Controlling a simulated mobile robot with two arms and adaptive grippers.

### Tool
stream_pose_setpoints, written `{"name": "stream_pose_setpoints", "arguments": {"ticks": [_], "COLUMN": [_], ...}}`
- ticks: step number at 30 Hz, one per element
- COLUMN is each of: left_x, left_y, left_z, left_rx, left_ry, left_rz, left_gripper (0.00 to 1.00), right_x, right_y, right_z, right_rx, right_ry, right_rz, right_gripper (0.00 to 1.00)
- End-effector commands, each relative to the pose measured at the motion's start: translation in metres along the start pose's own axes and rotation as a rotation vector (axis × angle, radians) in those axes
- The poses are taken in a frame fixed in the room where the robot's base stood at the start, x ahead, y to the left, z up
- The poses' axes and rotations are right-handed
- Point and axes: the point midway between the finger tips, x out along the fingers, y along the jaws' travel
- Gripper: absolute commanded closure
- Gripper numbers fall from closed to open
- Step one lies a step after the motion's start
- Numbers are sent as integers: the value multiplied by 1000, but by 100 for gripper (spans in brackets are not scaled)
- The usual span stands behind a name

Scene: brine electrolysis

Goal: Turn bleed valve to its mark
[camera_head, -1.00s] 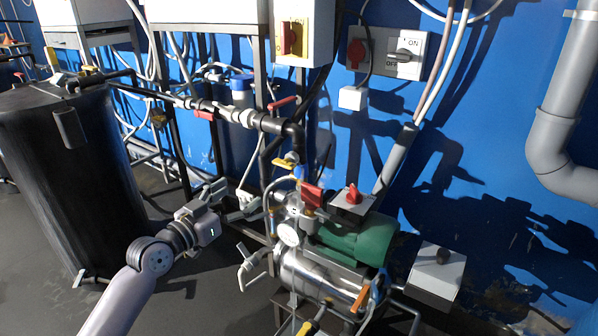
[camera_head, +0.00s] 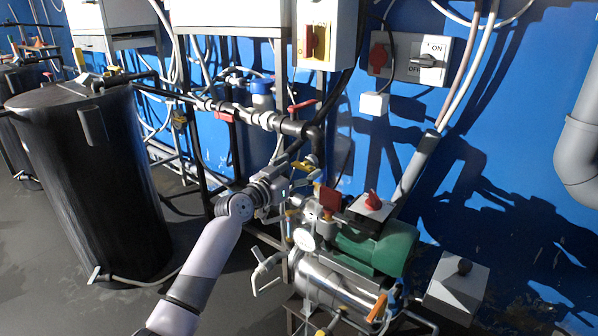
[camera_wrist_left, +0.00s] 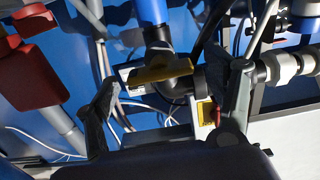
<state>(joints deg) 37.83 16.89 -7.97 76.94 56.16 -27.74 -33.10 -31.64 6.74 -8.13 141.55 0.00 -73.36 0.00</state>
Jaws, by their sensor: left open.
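A valve with a yellow handle (camera_head: 305,165) sits on the pipework below the black pipe elbow, above the pump. I cannot tell from any label whether this is the bleed valve. In the left wrist view the yellow handle (camera_wrist_left: 160,73) lies crosswise, ahead of and between my fingers. My left gripper (camera_head: 295,178) is close to this valve; it also shows in the left wrist view (camera_wrist_left: 178,78), open, with nothing clamped. No target mark is readable. The gripper partly hides the valve body in the head view. My right gripper is not in view.
The pump with a green motor (camera_head: 375,247) and steel tank (camera_head: 335,287) stands just below right. A red handle (camera_head: 328,197) and gauge (camera_head: 304,238) are close to the gripper. A black tank (camera_head: 85,180) stands left. The black pipe (camera_head: 312,137) runs above.

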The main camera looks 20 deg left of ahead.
Motion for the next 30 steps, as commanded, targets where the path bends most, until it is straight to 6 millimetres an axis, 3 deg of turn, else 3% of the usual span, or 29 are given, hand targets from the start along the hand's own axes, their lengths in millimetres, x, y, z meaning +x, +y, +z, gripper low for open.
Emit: {"name": "stream_pose_setpoints", "arguments": {"ticks": [11, 30], "left_x": [4, 4], "left_y": [0, 0], "left_z": [0, 0], "left_rx": [-1, -1], "left_ry": [0, 0], "left_rz": [0, 0], "left_gripper": [25, 67], "right_x": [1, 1], "right_y": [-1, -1], "right_z": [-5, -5], "right_rx": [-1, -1], "right_ry": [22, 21], "right_rz": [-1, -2], "right_gripper": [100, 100]}}
